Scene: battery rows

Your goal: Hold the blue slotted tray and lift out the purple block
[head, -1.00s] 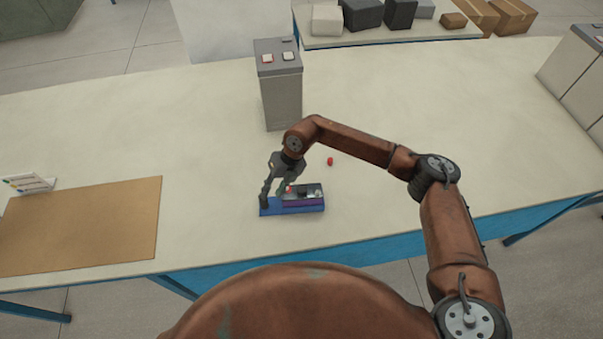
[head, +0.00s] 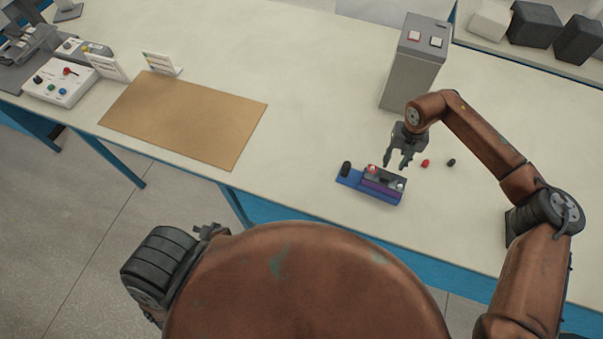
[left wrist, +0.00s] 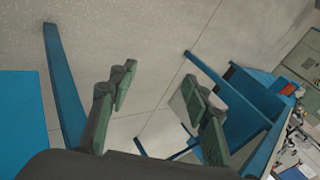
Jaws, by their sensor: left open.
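The blue slotted tray (head: 350,180) lies near the front edge of the table. The purple block (head: 380,188) sits in its right part, below a dark top with a red piece (head: 372,169) and a white piece. A black peg (head: 346,168) stands at the tray's left end. My right gripper (head: 396,164) is open and empty, just behind the tray's right part; I cannot tell its exact height. My left gripper (left wrist: 160,90) is open and empty, over the floor beside blue table legs, away from the tray.
A red cap (head: 425,163) and a black cap (head: 451,162) lie right of the tray. A grey box with buttons (head: 412,68) stands behind. A brown mat (head: 185,118) lies left, with a control panel (head: 60,85) beyond it. The table between mat and tray is clear.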

